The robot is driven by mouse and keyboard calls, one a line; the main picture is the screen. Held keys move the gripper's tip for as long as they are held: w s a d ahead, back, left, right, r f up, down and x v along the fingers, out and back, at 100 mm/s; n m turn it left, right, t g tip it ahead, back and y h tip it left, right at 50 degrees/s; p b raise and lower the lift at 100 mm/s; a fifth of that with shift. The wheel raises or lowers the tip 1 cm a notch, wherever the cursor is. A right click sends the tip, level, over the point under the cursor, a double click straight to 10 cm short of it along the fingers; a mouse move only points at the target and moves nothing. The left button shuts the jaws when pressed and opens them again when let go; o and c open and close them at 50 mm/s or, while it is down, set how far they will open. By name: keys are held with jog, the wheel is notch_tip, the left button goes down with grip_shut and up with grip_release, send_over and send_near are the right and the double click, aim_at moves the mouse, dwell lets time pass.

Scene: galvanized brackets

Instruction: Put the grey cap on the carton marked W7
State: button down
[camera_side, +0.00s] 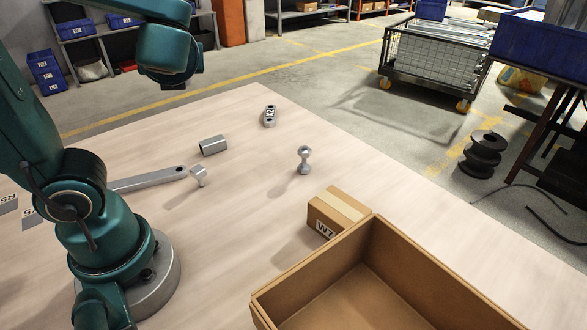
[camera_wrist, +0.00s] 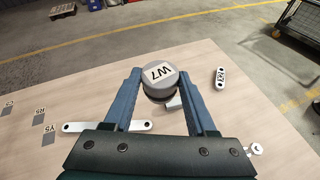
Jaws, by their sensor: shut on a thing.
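A grey cap (camera_wrist: 160,78) with a W7 label shows in the wrist view, its label turned toward the camera and a dark band below. My gripper (camera_wrist: 160,84) is shut on it, one blue finger on each side. The carton marked W7 (camera_side: 345,205) stands on the table in the side view, a small brown box with a pale tape strip, close to the large open box. The carton does not show in the wrist view. My gripper's fingers and the cap cannot be made out in the side view.
A large open cardboard box (camera_side: 372,228) stands at the front right. A wrench (camera_side: 150,180), a grey bracket (camera_side: 213,146), a dumbbell-shaped part (camera_side: 304,160) and a labelled link (camera_side: 270,116) lie or stand on the table (camera_side: 240,230). Its middle has bare room.

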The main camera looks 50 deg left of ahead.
jog(key=s+d+f+n+g+h, duration=0.3)
jog(key=d+f+n+g+h, duration=0.3)
jog(key=n+g, duration=0.45)
jog(key=s+d+f+n+g+h, duration=0.35)
jog(key=d+n+g+h, duration=0.45)
jog(key=n, duration=0.5)
jog(key=w+r+n+t+h, duration=0.5)
jog(key=w+n+t+h, duration=0.1)
jog(key=w+n+t, duration=0.25)
jog(key=w+r+n+t+h, duration=0.5)
jog(key=w+n+t+h, duration=0.1)
jog(key=w+n+t, duration=0.3)
jog(key=n, duration=0.1)
send_over(331, 202)
notch_tip(331, 202, down, 12)
jog(key=shift+a+r, duration=0.15)
jog(key=shift+n, duration=0.3)
jog(key=shift+f, duration=2.1)
